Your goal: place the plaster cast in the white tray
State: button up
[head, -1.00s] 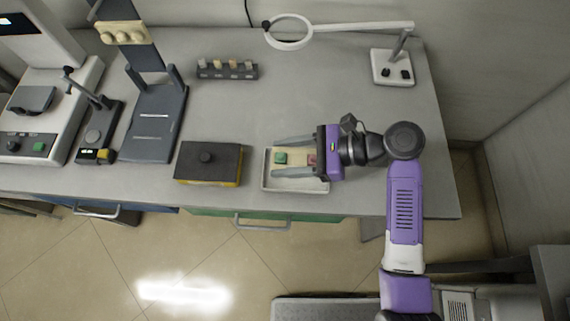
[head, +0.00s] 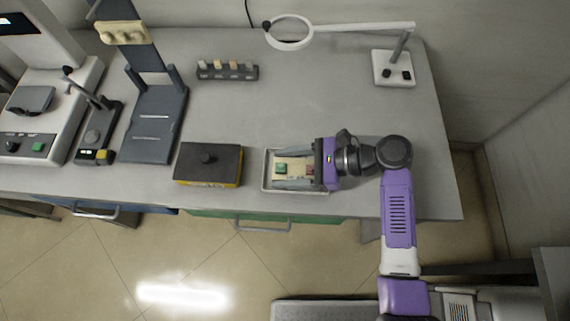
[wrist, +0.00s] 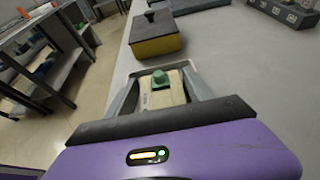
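The plaster cast (head: 293,168) is a cream block with a green piece and a reddish piece on top. It is within the outline of the white tray (head: 265,184), a shallow tray near the bench's front edge. My gripper (head: 281,170) has one finger along each long side of the cast and appears shut on it. In the wrist view the cast (wrist: 162,97) sits between the fingertips of my gripper (wrist: 162,85), its near end hidden by my gripper body. Whether the cast's underside touches the tray floor cannot be told.
A dark-lidded yellow box (head: 209,163) stands just left of the tray. A small rack of blanks (head: 227,71) lies further back, and a ring magnifier lamp (head: 393,68) stands at the back right.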

jog(key=shift+d+r, duration=0.15)
jog(key=shift+r, duration=0.05)
jog(key=v, duration=1.1)
jog(key=shift+d+r, duration=0.1)
jog(key=shift+d, duration=0.3)
